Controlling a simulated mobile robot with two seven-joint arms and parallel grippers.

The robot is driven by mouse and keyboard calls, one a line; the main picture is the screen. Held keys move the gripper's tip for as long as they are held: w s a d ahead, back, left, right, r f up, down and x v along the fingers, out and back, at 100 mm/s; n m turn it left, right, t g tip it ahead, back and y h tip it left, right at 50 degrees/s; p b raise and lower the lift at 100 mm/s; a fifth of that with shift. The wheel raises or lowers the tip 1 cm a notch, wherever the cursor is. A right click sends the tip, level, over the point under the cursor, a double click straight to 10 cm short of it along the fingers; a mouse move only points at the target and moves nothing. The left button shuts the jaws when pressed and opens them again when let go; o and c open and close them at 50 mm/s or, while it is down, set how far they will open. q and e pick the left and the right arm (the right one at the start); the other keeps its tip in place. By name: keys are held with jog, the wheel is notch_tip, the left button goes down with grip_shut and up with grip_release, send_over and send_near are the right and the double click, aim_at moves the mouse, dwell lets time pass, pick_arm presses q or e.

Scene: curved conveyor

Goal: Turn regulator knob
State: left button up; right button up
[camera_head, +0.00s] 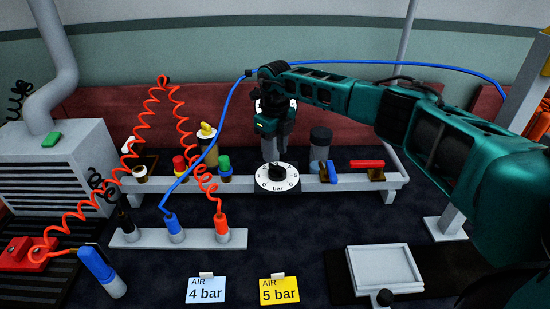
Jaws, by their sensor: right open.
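The regulator knob (277,170) is black and sits at the centre of a round white dial (277,184) marked with numbers and "bar", on the front of the grey rail. My right gripper (275,152) comes in from the right on a teal arm. Its fingers point down just above and behind the knob. The right gripper is open, and nothing shows between its fingers. I cannot tell whether a fingertip touches the knob. A blue card (207,290) reads "AIR 4 bar" and a yellow card (279,290) reads "AIR 5 bar". My left gripper is not in view.
A blue lever (331,172) and a red lever (367,164) sit right of the dial. Orange coiled hoses and a blue hose (218,130) run on the left to a grey manifold (195,237). A white tray (384,268) lies front right. The dark surface before the dial is mostly clear.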

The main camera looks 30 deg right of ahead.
aim_at(275, 165)
notch_tip(275, 165, up, 9)
jog(key=shift+f, duration=0.15)
dwell(0.6)
